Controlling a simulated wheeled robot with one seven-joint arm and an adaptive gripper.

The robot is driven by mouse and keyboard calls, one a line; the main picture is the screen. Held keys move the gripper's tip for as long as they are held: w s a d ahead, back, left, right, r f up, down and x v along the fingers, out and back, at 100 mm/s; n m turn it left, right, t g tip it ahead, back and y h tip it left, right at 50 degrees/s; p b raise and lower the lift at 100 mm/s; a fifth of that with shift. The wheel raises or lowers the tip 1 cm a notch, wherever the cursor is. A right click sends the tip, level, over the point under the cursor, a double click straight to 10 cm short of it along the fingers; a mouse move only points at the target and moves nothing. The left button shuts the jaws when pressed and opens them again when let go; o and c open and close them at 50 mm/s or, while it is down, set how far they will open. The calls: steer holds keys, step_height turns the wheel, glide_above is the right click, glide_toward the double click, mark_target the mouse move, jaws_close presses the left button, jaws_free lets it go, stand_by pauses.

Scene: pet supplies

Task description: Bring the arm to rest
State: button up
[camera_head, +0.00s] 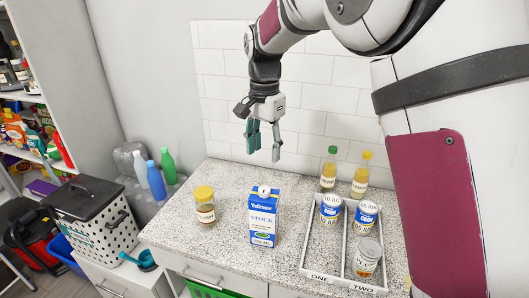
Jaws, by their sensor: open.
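My gripper (264,147) hangs from my arm above the back of the speckled counter (235,235). Its teal fingers are apart, with nothing between them. It is higher than the blue and white Stock carton (263,218) and clear of it. My arm comes in from the upper right of the picture and hides part of the wall and the counter's right side.
A jar with a yellow lid (204,207) stands left of the carton. A divided white tray (308,240) labelled ONE and TWO holds several cans. Two bottles, green-capped (329,172) and yellow-capped (361,178), stand behind it. A white perforated basket (95,222) is at left.

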steer(key=s+d+r+n+t, duration=0.1)
steer(key=s+d+r+n, duration=0.1)
steer(key=s+d+r, duration=0.45)
steer(key=s+d+n+t, duration=0.2)
steer(key=s+d+n, duration=0.1)
steer(key=s, duration=0.8)
steer(key=s+d+f+n+t+b, duration=0.1)
steer(key=s+d+n, duration=0.3)
steer(key=s, duration=0.7)
steer(key=shift+d+t, duration=0.15)
steer(key=shift+t, duration=0.65)
